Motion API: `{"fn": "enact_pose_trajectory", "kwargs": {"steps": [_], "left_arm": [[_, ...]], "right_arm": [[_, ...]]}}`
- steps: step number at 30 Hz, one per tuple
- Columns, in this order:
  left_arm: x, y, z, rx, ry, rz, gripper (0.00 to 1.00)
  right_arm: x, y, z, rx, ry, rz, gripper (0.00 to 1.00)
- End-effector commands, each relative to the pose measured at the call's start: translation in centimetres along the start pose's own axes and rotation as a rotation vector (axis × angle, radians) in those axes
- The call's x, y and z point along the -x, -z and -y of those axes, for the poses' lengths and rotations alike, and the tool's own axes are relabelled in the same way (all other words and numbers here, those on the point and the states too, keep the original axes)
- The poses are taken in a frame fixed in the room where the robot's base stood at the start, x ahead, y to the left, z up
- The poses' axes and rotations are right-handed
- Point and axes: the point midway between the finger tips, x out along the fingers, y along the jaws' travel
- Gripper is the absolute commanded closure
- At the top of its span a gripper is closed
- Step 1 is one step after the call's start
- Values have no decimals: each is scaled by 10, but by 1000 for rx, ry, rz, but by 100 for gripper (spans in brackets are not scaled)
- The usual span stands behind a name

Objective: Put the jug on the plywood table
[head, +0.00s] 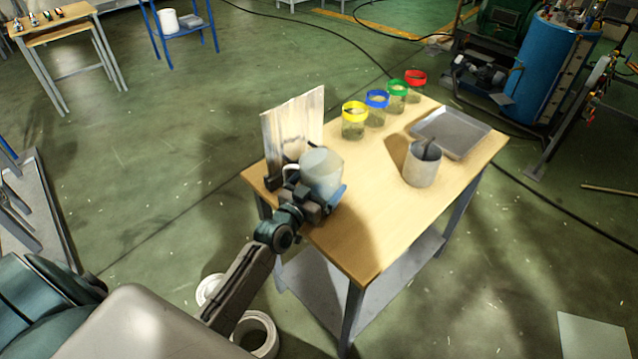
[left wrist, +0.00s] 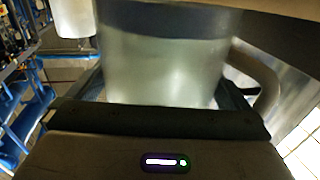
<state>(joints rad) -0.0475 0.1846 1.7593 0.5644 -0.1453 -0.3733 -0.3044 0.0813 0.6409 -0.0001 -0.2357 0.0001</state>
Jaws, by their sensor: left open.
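The jug (head: 321,172) is a pale, translucent vessel with a handle, at the near left end of the plywood table (head: 365,235). It looks upright on or just over the tabletop; I cannot tell if its base touches. My left gripper (head: 318,196) is at the jug's near side. In the left wrist view the jug (left wrist: 165,65) fills the space between the fingers of my left gripper (left wrist: 165,98), with its handle at the right. The fingers are open around it. My right gripper is not in view.
A plywood board (head: 293,125) stands upright behind the jug. Jars with yellow (head: 354,122), blue, green and red lids line the far edge. A metal cup (head: 422,165) and a grey tray (head: 451,133) stand to the right. The near tabletop is clear.

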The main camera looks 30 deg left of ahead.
Motion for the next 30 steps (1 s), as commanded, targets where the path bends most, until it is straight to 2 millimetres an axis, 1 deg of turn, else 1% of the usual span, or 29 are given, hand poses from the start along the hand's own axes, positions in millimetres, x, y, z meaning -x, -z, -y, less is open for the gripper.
{"fn": "enact_pose_trajectory", "kwargs": {"steps": [5,12,16,18,22,30], "left_arm": [[30,0,0,-2,-1,4,0],[80,2,0,-1,-1,4,0],[101,2,0,-1,-1,3,0],[109,2,0,0,0,3,0],[118,1,0,-1,0,1,0],[120,0,0,0,0,0,0]], "right_arm": [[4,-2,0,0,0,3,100],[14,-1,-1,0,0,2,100],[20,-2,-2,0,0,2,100],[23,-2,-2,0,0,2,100],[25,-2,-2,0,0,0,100],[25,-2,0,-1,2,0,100]]}}
